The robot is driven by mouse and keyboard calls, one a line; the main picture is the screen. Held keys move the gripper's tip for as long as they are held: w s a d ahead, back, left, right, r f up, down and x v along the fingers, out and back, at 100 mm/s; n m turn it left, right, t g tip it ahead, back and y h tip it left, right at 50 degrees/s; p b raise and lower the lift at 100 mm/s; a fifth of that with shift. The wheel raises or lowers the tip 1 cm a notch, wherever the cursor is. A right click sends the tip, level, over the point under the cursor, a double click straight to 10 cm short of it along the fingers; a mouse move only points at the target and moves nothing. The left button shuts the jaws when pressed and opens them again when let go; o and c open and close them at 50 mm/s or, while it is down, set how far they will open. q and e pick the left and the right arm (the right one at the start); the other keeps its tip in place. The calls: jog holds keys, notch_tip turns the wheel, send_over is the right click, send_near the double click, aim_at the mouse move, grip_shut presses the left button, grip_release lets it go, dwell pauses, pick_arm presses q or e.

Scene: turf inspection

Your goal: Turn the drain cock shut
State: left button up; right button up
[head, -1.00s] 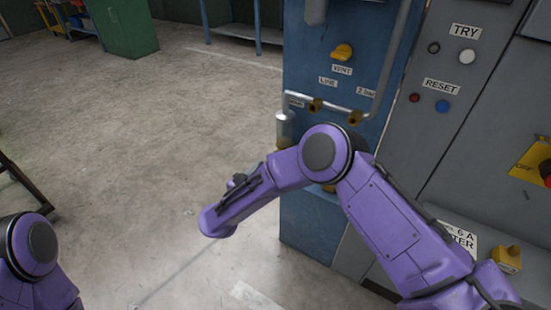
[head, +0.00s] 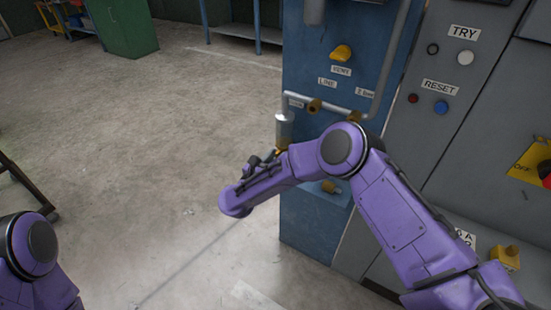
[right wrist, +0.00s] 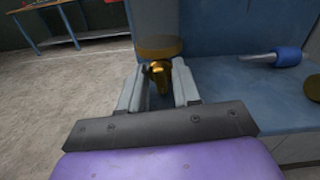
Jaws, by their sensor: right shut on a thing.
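A grey cylinder (head: 285,127) hangs on the left edge of the blue panel in the head view, under a thin pipe. In the right wrist view it ends in a round brass collar (right wrist: 160,46). A small brass cock (right wrist: 158,72) sticks out below that collar. My right gripper (right wrist: 159,84) has its two grey fingers on either side of the cock and is shut on it. In the head view my forearm hides most of this spot. The cock's exact angle is hard to tell. Only a purple joint of my left arm shows at lower left; its gripper is out of view.
The blue panel has a yellow vent knob (head: 343,53), brass pipe fittings and a lower brass knob (head: 331,187). A blue-handled lever (right wrist: 287,57) lies right of my fingers. A grey cabinet with buttons (head: 465,58) stands right. Open floor lies left.

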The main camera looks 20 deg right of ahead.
jog(key=n, duration=0.3)
jog(key=shift+a+b, duration=0.1)
jog(key=shift+b, duration=0.2)
jog(key=shift+n, duration=0.9)
jog(key=o, duration=0.7)
